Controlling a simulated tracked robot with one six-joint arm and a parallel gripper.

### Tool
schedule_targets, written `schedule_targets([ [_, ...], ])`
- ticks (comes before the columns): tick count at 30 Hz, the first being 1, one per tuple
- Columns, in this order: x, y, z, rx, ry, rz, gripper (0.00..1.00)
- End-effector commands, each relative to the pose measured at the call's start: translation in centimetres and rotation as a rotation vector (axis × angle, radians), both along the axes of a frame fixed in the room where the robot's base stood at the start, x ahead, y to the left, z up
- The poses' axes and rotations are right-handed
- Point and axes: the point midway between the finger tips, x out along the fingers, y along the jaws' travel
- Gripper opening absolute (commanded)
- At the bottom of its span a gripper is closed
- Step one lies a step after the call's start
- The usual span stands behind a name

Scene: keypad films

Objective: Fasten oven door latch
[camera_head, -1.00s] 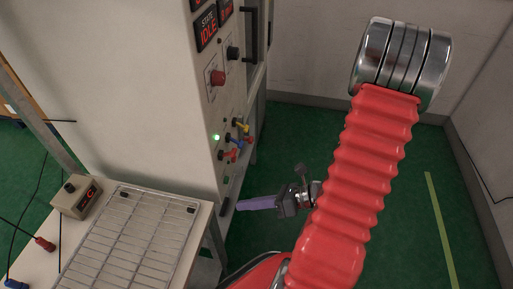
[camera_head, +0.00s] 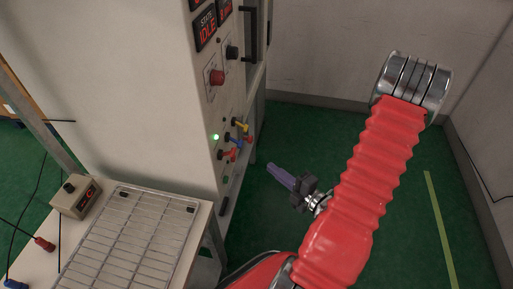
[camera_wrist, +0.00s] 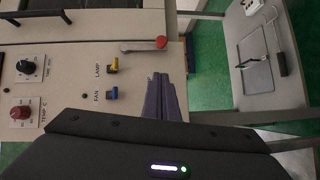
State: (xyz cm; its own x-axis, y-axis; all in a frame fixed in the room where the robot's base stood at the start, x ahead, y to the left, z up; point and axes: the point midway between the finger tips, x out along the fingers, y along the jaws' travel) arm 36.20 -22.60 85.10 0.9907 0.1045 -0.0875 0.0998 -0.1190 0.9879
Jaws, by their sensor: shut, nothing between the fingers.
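A pale lever with a red knob (camera_wrist: 160,42), which looks like the latch, sits on the oven front near the door edge in the wrist view. It lies nearly level there. My gripper (camera_wrist: 163,84) has its purple fingers together and empty, below and a little right of the red knob, apart from it in the picture. In the head view my gripper (camera_head: 271,168) is right of the oven front (camera_head: 214,170), with floor behind it. Which small handle is the latch in the head view is too small to tell.
A yellow LAMP switch (camera_wrist: 112,65) and a blue FAN switch (camera_wrist: 112,93) sit left of my fingers. A black dial (camera_wrist: 26,67) and a red TEMP dial (camera_wrist: 20,112) are farther left. A wire rack (camera_head: 130,240) lies on the bench. Green floor is free at right.

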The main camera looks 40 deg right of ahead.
Motion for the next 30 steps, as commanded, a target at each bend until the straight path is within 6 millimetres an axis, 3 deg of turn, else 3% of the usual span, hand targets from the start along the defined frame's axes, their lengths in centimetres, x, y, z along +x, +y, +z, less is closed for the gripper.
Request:
schedule_targets([
  [11, 1.2, 0.4, 0.0, -0.003, 0.003, 0.000, 0.00],
  [30, 6.8, 1.1, -0.5, -0.005, 0.004, -0.004, 0.00],
])
